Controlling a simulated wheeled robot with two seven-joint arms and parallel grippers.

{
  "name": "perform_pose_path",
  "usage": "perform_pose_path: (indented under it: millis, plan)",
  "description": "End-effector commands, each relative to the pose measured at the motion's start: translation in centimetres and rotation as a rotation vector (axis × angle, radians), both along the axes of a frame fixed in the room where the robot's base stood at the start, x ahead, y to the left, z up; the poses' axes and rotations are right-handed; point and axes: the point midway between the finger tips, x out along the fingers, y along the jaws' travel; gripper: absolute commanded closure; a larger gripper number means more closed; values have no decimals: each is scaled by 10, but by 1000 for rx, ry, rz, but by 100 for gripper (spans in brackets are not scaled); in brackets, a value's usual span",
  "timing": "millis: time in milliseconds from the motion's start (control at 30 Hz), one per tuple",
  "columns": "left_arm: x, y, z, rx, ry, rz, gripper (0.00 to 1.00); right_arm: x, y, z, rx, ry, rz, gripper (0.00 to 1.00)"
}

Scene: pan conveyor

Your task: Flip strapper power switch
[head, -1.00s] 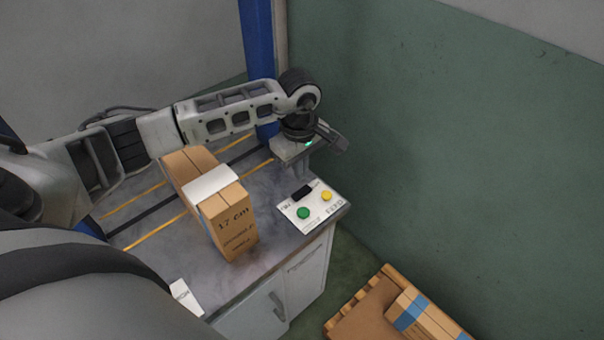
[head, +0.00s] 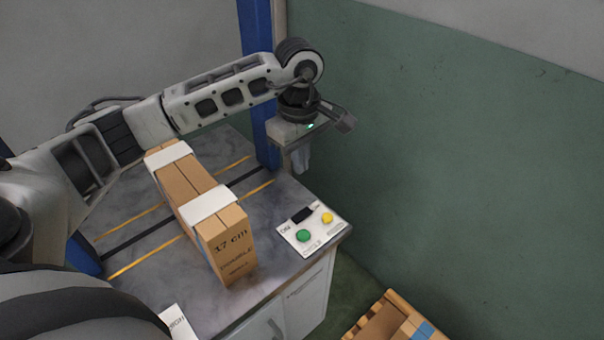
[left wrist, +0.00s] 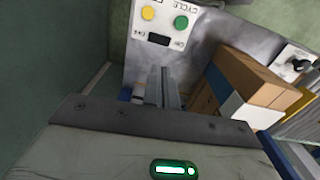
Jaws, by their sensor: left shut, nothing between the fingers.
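The white control panel (head: 325,232) lies on the near right corner of the grey table. It carries a black power switch (head: 302,214), a green button (head: 304,236) and a yellow button (head: 327,217). In the left wrist view the switch (left wrist: 159,39) is below the two buttons; its position is too small to read. My left gripper (head: 301,165) hangs above and behind the panel, fingers down, shut, empty and apart from the switch. Its fingers (left wrist: 163,90) also show in the left wrist view. My right gripper is out of view.
A cardboard box (head: 228,243) with white bands, marked 17 cm, stands on the table (head: 200,300) left of the panel. A blue post (head: 257,40) rises behind. A green wall (head: 450,160) stands right. A pallet (head: 390,318) with a carton is on the floor.

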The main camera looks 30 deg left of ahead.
Motion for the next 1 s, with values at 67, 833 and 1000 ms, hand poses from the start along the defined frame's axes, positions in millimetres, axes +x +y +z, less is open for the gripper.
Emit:
perform_pose_path:
  millis: [67,833,1000]
  plan:
    - [3,-1,-4,-1,-3,68,100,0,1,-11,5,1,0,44]
    - [17,0,-4,-23,6,1424,100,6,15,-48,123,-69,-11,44]
    - [17,1,-2,-24,10,1524,100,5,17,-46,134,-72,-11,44]
